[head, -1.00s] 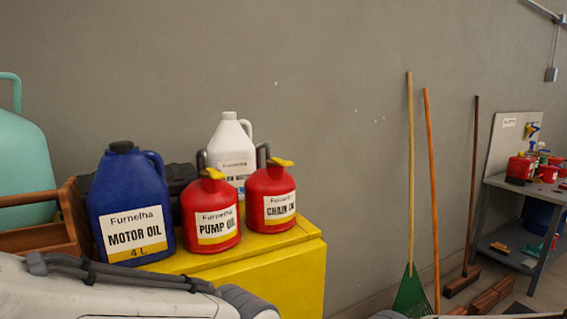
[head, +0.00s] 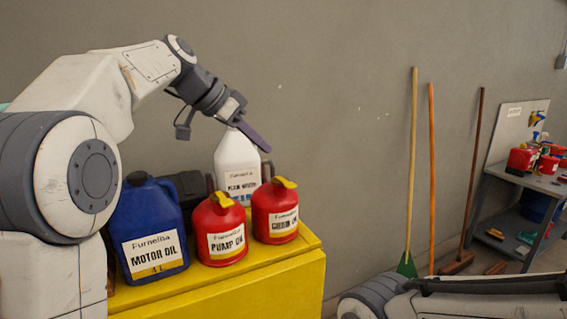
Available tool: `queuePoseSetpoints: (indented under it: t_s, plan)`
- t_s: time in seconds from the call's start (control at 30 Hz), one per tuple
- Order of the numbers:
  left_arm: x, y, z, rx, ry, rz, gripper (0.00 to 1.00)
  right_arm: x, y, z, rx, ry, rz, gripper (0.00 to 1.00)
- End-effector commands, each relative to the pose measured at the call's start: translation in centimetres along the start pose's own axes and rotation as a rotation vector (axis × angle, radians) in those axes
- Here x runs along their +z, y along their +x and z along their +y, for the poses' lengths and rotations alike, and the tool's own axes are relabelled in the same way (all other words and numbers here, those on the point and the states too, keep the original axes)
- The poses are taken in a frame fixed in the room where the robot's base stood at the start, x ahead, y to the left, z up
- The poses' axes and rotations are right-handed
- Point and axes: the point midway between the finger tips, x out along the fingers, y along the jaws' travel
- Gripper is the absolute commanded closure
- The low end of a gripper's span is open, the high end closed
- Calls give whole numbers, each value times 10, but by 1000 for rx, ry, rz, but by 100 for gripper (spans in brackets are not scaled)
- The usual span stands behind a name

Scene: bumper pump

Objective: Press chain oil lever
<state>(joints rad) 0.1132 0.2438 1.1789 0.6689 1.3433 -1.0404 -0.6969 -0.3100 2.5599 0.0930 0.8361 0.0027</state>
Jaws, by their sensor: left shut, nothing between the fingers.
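The chain oil can (head: 275,212) is red with a yellow lever (head: 285,183) on top. It stands upright at the right end of the yellow cabinet top. My left gripper (head: 257,143) is shut and empty. In the picture it shows above and slightly left of the chain oil lever, in front of the upper part of the white jug, apart from the lever. The similar red pump oil can (head: 221,230), also with a yellow lever, stands just left of the chain oil can. My right gripper is out of view; only part of my right arm shows at the lower right.
A blue motor oil jug (head: 148,225) stands left of the cans, and a white jug (head: 237,165) stands behind them on the yellow cabinet (head: 270,285). Brooms and a rake (head: 410,170) lean on the grey wall at right. A workbench (head: 525,182) stands far right.

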Motion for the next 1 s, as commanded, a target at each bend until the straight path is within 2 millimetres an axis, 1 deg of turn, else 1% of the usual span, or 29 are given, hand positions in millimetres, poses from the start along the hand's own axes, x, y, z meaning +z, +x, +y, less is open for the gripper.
queuePoseSetpoints:
  t_s: [0.03,0.13,0.47,0.57,0.67,0.77,1.0]
  plan:
    - [-5,-8,-7,-7,13,13,100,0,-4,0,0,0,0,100]
    - [-8,-14,-12,-13,32,25,100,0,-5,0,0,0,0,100]
    - [-8,-15,-12,-14,36,27,100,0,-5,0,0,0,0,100]
    - [-8,-11,-12,-13,35,27,100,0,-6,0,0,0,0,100]
    - [-9,0,-12,-11,34,25,100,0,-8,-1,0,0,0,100]
    - [-10,17,-11,-9,34,24,100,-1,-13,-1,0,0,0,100]
    - [-12,68,-12,-8,33,23,100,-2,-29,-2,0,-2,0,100]
